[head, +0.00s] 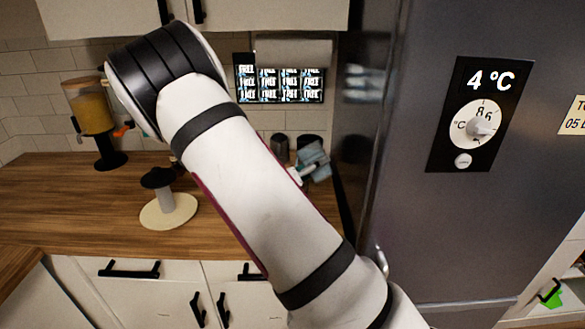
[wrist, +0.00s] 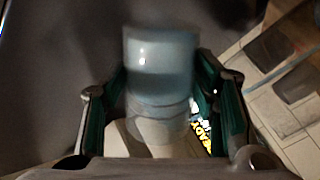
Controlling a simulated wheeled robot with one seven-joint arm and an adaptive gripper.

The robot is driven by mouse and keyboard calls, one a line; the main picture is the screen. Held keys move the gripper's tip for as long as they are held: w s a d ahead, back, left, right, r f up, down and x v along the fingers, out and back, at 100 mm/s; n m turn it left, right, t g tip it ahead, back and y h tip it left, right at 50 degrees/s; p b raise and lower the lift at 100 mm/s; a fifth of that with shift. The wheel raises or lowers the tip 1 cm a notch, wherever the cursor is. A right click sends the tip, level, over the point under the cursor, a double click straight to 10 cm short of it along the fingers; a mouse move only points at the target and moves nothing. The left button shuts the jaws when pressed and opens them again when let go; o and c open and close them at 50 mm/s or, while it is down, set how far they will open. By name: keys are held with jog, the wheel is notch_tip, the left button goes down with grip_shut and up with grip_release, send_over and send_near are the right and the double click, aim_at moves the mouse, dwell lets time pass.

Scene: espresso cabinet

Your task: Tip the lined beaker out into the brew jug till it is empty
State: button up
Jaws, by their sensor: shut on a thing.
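In the wrist view a pale blue, see-through beaker (wrist: 160,55) stands between the two fingers of my gripper (wrist: 160,98), which is shut on it. Its lower part shows a darker band; I cannot tell whether this is liquid or a marking. In the head view a bluish, tilted shape (head: 314,157), probably the same beaker, shows just past my forearm above the back of the counter. My arm hides most of the gripper there. I cannot make out the brew jug for certain.
Dark canisters (head: 280,147) stand at the back by the tiled wall. A juice dispenser (head: 92,108) and a black-topped stand on a cream round base (head: 168,212) are at the left. A tall grey fridge (head: 440,215) closes off the right. The left front wooden counter (head: 75,195) is clear.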

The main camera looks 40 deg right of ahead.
jog(key=shift+f+n, duration=0.1)
jog(key=shift+n, duration=0.2)
jog(key=shift+r+n, duration=0.5)
jog(key=shift+n, duration=0.4)
dwell(0.6)
jog(key=shift+f+n, duration=0.25)
jog(key=shift+n, duration=0.65)
dwell(0.5)
jog(key=shift+w+r+n, duration=0.1)
jog(key=shift+r+n, duration=0.4)
jog(key=shift+n, duration=0.4)
dwell(0.5)
jog(key=shift+w+a+r+n+b, duration=0.15)
jog(key=shift+w+r+n+b, duration=0.25)
jog(key=shift+w+n, duration=0.4)
dwell(0.5)
jog(key=shift+w+f+n, duration=0.2)
jog(key=shift+n, duration=0.8)
dwell(0.5)
jog(key=shift+s+r+m, duration=0.3)
jog(key=shift+r+m, duration=0.1)
jog(key=shift+m, duration=0.6)
jog(key=shift+s+f+m+p, duration=0.35)
jog(key=shift+s+m+p, duration=0.1)
jog(key=shift+s+m, duration=0.2)
jog(key=shift+s+f+m, duration=0.1)
jog(key=shift+f+m, duration=0.3)
jog(key=shift+m, duration=0.05)
